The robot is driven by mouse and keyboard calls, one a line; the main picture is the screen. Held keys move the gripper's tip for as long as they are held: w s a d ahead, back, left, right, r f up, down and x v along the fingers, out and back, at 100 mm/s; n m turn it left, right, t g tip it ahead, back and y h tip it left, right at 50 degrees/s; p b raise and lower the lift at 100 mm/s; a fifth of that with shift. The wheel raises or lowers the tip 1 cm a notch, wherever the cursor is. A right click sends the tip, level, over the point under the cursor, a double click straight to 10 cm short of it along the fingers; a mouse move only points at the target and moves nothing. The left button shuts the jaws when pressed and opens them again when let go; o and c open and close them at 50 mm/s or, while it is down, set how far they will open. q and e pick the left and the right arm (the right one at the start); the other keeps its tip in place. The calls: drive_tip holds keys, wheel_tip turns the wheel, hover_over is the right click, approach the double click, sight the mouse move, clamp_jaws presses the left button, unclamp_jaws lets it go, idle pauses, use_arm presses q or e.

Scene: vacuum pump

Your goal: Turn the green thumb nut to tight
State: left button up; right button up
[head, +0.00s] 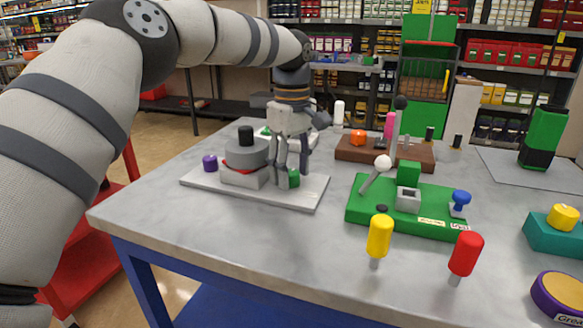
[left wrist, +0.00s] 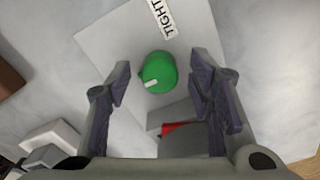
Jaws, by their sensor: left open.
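The green thumb nut (left wrist: 158,71) is a round knob with a white pointer mark toward its lower left in the left wrist view. A "TIGHT" label (left wrist: 163,18) is on the plate above it. In the head view the nut (head: 293,178) sits on the right part of the grey pump plate (head: 255,192), partly hidden by my gripper. My left gripper (head: 290,172) points down over the nut. In the left wrist view its open fingers (left wrist: 160,88) stand on either side of the nut, apart from it. My right gripper is not in view.
The grey pump body (head: 246,160) with a black knob and a purple knob (head: 210,163) are left of the gripper. A green fixture (head: 420,215) with levers is to the right. A brown block (head: 385,151) is behind. Yellow (head: 379,236) and red (head: 466,253) handles stand in front.

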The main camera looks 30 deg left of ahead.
use_arm(q)
clamp_jaws()
